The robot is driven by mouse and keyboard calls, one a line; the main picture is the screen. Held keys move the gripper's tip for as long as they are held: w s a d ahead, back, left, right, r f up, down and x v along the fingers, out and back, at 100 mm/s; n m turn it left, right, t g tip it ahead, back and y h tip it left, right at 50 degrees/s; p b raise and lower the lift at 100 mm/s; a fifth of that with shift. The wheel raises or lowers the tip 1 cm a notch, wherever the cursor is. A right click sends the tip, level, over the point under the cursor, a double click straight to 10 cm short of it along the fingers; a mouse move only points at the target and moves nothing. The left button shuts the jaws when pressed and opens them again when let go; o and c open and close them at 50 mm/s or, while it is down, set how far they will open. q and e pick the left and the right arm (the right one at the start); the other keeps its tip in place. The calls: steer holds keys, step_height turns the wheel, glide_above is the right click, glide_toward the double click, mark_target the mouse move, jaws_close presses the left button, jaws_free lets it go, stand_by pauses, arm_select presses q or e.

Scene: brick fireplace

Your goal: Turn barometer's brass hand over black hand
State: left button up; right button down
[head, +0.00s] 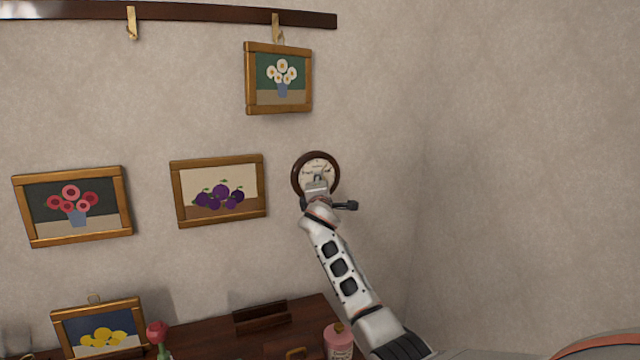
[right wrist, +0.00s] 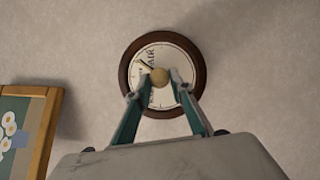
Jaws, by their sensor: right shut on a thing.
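The barometer (head: 316,156) is a round dial with a dark wooden rim and a pale face, fixed on the wall. It also shows in the right wrist view (right wrist: 193,52). A round brass knob (right wrist: 160,76) sits at the middle of its face. My right gripper (head: 317,178) is in front of the dial, and in the right wrist view its fingertips (right wrist: 160,82) are shut on the knob from both sides. A thin dark hand (right wrist: 147,65) points up and left from the knob. I cannot tell the brass hand from the black hand. My left gripper is out of view.
Framed pictures hang left of the barometer: daisies (head: 279,80), plums (head: 218,190) and red flowers (head: 72,205). A lemon picture (head: 100,328) stands below by the dark wooden surface (head: 210,335), with a pink bottle (head: 339,342). The wall to the right is bare.

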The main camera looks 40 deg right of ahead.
steer(key=shift+m, duration=0.4)
steer(key=c, duration=1.8)
jaws_free()
steer(key=shift+s+a, duration=0.1)
steer(key=v, duration=1.1)
steer(key=shift+s+a, duration=0.25)
steer(key=shift+s, duration=0.1)
